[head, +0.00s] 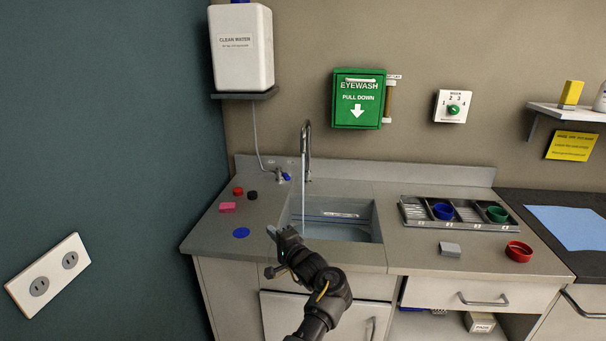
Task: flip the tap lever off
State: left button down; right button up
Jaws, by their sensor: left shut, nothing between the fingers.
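The tap (307,150) stands at the back of the sink, a tall curved metal spout with a thin stream of water falling from it into the basin. A small blue lever (286,176) sits on a fitting left of the spout base, at the end of the hose from the water container. My left gripper (271,231) is in front of the sink's left front corner, shut and empty, well apart from the lever and spout. The sink (378,222) holds some water. My right gripper is not in view.
Red and black caps, a pink block (227,207) and a blue disc (241,232) lie on the counter left of the sink. A dish rack (412,216) with blue and green bowls, a grey block (450,249) and a red bowl (518,251) are on the right.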

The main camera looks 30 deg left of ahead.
aim_at(278, 169)
jog(key=i, duration=1.15)
